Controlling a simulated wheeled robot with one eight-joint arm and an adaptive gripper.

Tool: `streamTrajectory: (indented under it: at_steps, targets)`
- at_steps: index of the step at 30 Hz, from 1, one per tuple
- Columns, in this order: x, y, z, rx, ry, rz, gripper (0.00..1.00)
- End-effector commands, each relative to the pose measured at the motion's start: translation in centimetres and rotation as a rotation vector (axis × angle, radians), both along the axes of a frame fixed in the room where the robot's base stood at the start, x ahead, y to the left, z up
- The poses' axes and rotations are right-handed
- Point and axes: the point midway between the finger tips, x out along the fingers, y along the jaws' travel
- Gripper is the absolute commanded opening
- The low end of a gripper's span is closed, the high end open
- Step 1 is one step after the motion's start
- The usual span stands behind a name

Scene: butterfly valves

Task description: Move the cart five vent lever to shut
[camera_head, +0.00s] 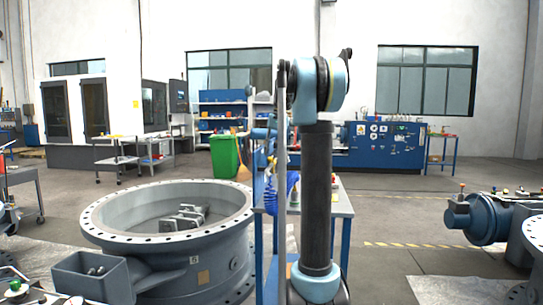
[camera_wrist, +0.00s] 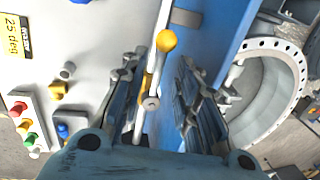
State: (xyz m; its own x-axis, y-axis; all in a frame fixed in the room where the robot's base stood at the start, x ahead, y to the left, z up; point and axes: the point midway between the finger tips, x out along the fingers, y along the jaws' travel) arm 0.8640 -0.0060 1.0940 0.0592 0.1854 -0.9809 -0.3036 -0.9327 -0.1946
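The cart (camera_wrist: 95,45) carries a pale panel top and a blue side in the wrist view; no cart number is readable. A lever with a yellow ball knob (camera_wrist: 166,40) stands out over its edge, its rod running down to a round metal end (camera_wrist: 150,103). I cannot tell for sure that this is the vent lever. My gripper (camera_wrist: 159,64) is open, one finger on each side of the lever, with visible gaps and no clear contact. In the head view the cart top (camera_head: 340,201) is partly hidden by my arm, and my gripper is not visible there.
A "25 deg" label (camera_wrist: 14,38), a button box (camera_wrist: 24,122) and small coloured knobs sit on the panel left of my gripper. A large flanged valve body (camera_head: 170,235) stands left of the cart, a blue valve (camera_head: 482,218) at right. Floor between cart and blue valve looks clear.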

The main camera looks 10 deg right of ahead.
Motion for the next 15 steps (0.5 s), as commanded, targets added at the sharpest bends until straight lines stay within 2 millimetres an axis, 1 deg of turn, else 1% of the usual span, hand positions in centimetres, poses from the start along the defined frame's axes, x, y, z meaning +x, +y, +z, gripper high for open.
streamTrajectory:
  at_steps: [3,6,14,15]
  targets:
    - [0.05,0.18,-0.90,0.000,0.000,0.000,0.29]
    - [0.06,0.24,-1.26,0.000,0.000,0.000,0.29]
    - [0.06,0.24,-1.34,0.000,0.000,0.000,0.29]
    - [0.06,0.24,-1.34,0.000,0.000,0.000,0.24]
